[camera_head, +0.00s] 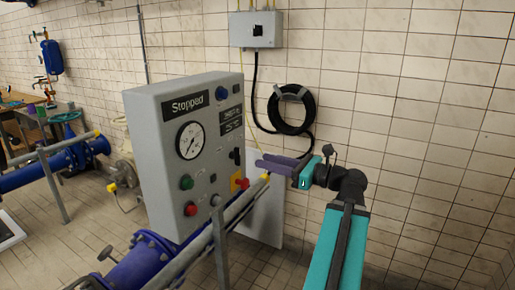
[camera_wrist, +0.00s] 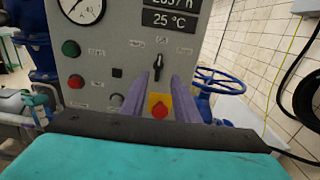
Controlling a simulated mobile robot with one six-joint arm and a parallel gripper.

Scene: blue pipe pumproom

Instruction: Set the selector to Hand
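The selector is a black knob (camera_wrist: 157,68) on the grey control panel, with small labels around its top that are too blurred to read. Its handle stands roughly upright. It also shows on the panel's right part in the head view (camera_head: 236,156). My gripper (camera_wrist: 160,79) has two purple fingers standing apart with nothing between them. In the wrist view the fingertips lie just below the selector, either side of its line; contact cannot be seen. In the head view my gripper (camera_head: 261,163) reaches in from the right, close to the panel.
A red button on a yellow plate (camera_wrist: 158,107) sits below the selector, seen between my fingers. The panel (camera_head: 157,130) also carries a "Stopped" display (camera_head: 186,104), a gauge (camera_head: 190,140), and green (camera_head: 186,182) and red (camera_head: 191,209) buttons. A grey rail (camera_head: 240,205) runs before it.

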